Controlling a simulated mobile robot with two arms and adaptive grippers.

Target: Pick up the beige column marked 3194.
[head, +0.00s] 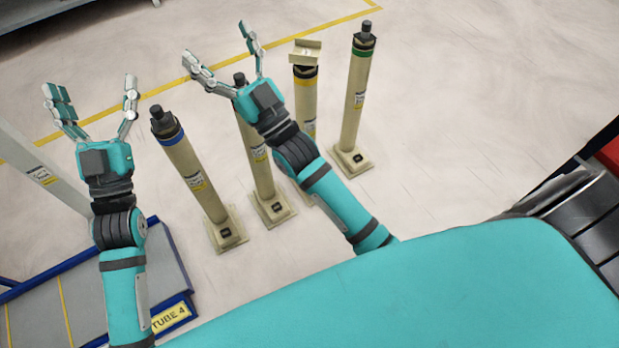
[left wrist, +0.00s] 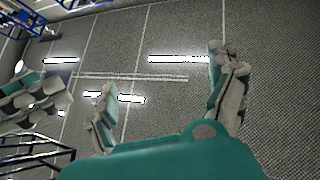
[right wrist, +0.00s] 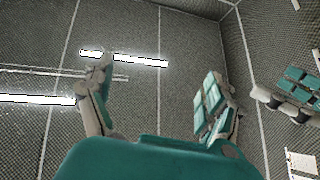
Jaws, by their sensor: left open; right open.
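Several beige columns stand on square bases in a row in the head view: one with a blue band (head: 196,172), one behind my right gripper (head: 258,165), one with a yellow band and a bracket-like top (head: 305,100), and one with a green band (head: 355,100). Their labels are too small to read, so I cannot tell which is marked 3194. My left gripper (head: 95,98) is open and empty, left of the blue-banded column. My right gripper (head: 222,52) is open and empty; its hand and arm overlap the second and third columns in view.
A blue-edged rack with a "TUBE 4" sign (head: 171,317) is at lower left. A pale slanted post (head: 38,165) stands at the left edge. A yellow floor line (head: 330,22) runs behind the columns. Floor right of the columns (head: 460,130) is clear.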

